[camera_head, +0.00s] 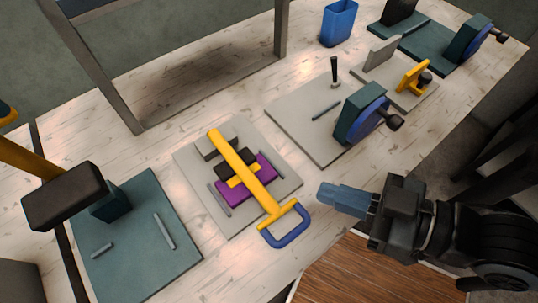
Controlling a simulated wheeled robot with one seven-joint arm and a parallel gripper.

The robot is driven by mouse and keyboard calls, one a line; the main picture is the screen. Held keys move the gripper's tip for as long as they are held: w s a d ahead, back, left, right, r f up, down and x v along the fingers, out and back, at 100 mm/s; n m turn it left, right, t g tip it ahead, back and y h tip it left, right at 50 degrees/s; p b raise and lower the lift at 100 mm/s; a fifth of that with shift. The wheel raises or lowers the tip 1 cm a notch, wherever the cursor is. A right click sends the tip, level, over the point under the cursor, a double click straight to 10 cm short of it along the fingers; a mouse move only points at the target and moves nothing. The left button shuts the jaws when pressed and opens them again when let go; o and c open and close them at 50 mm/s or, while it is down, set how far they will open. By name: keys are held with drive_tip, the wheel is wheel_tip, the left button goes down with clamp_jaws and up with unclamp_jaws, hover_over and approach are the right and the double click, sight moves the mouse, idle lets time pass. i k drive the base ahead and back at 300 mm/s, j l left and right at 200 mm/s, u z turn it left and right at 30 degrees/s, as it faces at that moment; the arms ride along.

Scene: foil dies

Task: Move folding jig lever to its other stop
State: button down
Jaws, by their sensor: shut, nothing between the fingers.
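The folding jig is on a grey base plate (188,168) in the middle of the bench. Its yellow lever (236,163) lies across the plate, over a purple piece (262,164) and a dark block. The lever's near end carries a blue loop handle (287,240) that sticks out past the plate's front edge. My gripper (325,194) is to the right of the handle, apart from it, with its blue fingers shut and empty, pointing left. Part of the purple piece is hidden under the lever.
A teal plate (130,265) with a black-and-yellow arm over it is at left. Right of the jig stands a grey plate (290,125) with a teal-and-blue wheel device (362,115). A blue bin (338,22) stands behind. A grey frame rises at back left. A wooden surface (350,275) is in front.

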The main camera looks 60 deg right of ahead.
sight(234, 163)
drive_tip(key=j+z, duration=0.2)
drive_tip(key=k+l+z, duration=0.3)
drive_tip(key=k, duration=0.2)
drive_tip(key=l, duration=0.25)
drive_tip(key=k+l+z, duration=0.15)
drive_tip(key=k+u, duration=0.2)
drive_tip(key=u, duration=0.25)
drive_tip(key=i+l+z, duration=0.15)
drive_tip(key=z, duration=0.35)
drive_tip(key=i+j, duration=0.05)
drive_tip(key=i, duration=0.05)
